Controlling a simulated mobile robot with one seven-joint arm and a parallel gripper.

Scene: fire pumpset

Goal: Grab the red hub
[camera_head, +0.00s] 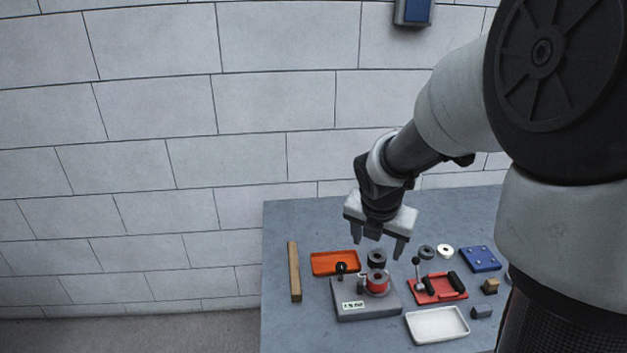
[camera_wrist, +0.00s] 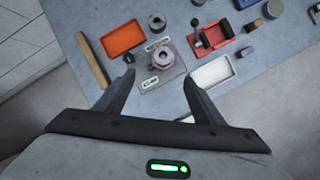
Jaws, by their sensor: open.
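The red hub (camera_head: 377,282) sits on the grey base plate (camera_head: 368,310), which has a white label on its front. In the wrist view the hub (camera_wrist: 160,57) shows beyond the fingertips, between them and a little above the middle, on the grey plate (camera_wrist: 152,77). My gripper (camera_head: 380,248) is open and empty, above the table and apart from the hub. In the wrist view both fingers of my gripper (camera_wrist: 160,78) are spread wide. The hub's underside is hidden.
Around the plate lie an orange tray (camera_head: 333,263), a wooden bar (camera_head: 294,271), a white tray (camera_head: 437,325), a red fixture with black handles (camera_head: 438,288) and a blue plate (camera_head: 480,259). A dark ring (camera_head: 376,257) stands just behind the hub. A block wall rises behind the table.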

